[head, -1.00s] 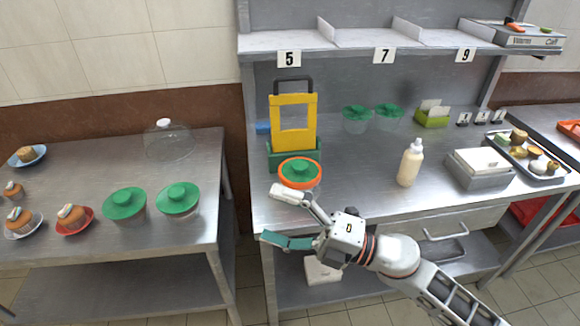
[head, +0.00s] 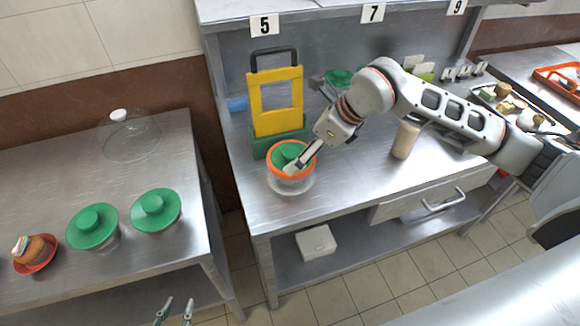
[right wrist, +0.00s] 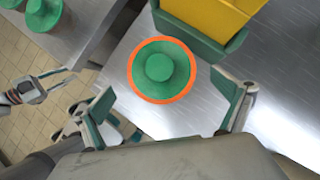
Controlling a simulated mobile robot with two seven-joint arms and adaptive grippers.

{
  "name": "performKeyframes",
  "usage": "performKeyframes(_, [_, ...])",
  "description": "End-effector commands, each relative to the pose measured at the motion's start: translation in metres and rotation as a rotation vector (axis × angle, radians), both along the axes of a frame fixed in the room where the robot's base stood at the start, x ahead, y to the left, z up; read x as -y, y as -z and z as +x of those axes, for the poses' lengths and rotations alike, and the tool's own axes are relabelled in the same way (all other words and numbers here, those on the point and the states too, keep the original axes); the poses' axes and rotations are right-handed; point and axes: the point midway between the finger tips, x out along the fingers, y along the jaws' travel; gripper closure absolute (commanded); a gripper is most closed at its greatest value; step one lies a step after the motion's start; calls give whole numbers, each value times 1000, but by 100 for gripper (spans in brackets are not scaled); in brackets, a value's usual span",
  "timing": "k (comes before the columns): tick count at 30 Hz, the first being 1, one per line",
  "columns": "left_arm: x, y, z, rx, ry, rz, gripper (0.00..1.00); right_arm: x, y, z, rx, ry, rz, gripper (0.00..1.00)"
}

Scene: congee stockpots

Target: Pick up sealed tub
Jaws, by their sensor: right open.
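The sealed tub (head: 282,153) has a green knobbed lid, an orange ring and a pale body. It stands upright on the steel table, in front of the yellow and green stand. It also shows from above in the right wrist view (right wrist: 160,67). My right gripper (right wrist: 168,108) is open, its fingers spread wide with the tub ahead between them, and nothing is held. In the head view one right finger covers part of the lid; contact cannot be told. My left gripper (head: 175,312) is open and empty at the bottom edge, low in front of the tables.
The yellow and green stand (head: 278,100) is close behind the tub. A cream bottle (head: 405,140) stands to the right, partly behind my right arm. Two green-lidded tubs without orange rings (head: 92,226) (head: 156,210) stand on the left table. The table's front left is clear.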

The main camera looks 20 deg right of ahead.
Motion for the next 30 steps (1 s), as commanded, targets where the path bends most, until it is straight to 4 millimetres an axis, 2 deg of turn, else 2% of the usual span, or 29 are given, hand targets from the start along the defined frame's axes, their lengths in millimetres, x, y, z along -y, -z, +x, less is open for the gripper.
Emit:
performKeyframes(13, [-1, -17, 10, 20, -1, 1, 72, -21, 46, 21, -1, -1, 4, 0])
performKeyframes(23, [-2, -17, 10, 20, -2, 2, 72, -23, 52, 23, -1, -1, 4, 0])
performKeyframes(28, [-2, -17, 9, 19, -2, 1, 72, -23, 52, 23, -1, -1, 4, 44])
performKeyframes(30, [-2, -16, 9, 18, -2, 1, 72, -23, 52, 23, -1, -1, 4, 45])
